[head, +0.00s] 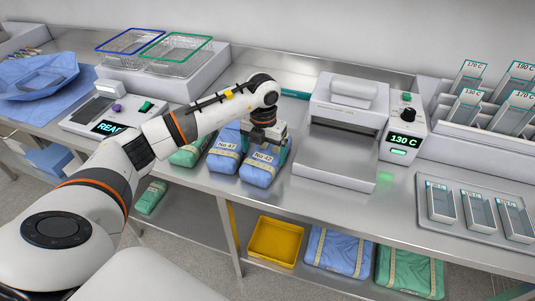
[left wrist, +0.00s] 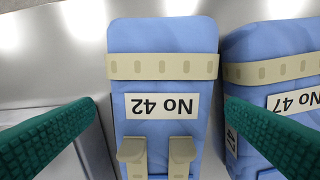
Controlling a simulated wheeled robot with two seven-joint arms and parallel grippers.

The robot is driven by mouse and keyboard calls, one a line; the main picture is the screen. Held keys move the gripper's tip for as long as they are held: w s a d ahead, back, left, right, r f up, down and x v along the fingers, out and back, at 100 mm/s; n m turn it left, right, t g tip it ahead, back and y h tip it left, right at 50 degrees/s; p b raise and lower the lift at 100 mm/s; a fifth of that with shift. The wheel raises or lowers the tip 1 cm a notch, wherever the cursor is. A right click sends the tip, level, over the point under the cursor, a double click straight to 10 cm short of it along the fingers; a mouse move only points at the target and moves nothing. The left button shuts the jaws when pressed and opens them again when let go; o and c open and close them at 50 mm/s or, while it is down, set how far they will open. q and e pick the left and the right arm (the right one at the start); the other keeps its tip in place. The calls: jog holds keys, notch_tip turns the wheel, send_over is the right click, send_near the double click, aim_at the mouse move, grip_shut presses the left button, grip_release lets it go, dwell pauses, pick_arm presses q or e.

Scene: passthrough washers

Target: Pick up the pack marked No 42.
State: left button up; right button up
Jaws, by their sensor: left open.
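The blue pack marked No 42 (head: 257,174) lies on the steel counter, left of the grey sealing machine. In the left wrist view the No 42 pack (left wrist: 162,80) shows its upside-down label, a beige strap and two beige tabs. My left gripper (head: 266,143) is over its far part, pointing down. Its green fingers are spread, one on each side of the pack in the left wrist view (left wrist: 160,105). I cannot tell whether they touch it. My right gripper is not in view.
A blue No 47 pack (head: 223,160) lies close on the left, with a green pack (head: 186,155) beyond it. The machine (head: 338,145) stands to the right. A tray (head: 470,232) with several indicator pieces lies further right. A yellow bin (head: 275,241) is on the lower shelf.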

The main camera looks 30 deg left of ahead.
aim_at(263, 157)
pick_arm(q)
jog(key=shift+s+f+p, duration=0.1)
jog(key=shift+f+p, duration=0.4)
jog(key=shift+f, duration=1.45)
jog(key=c, duration=1.1)
jog(key=shift+a+r, duration=0.1)
jog(key=shift+r, duration=0.05)
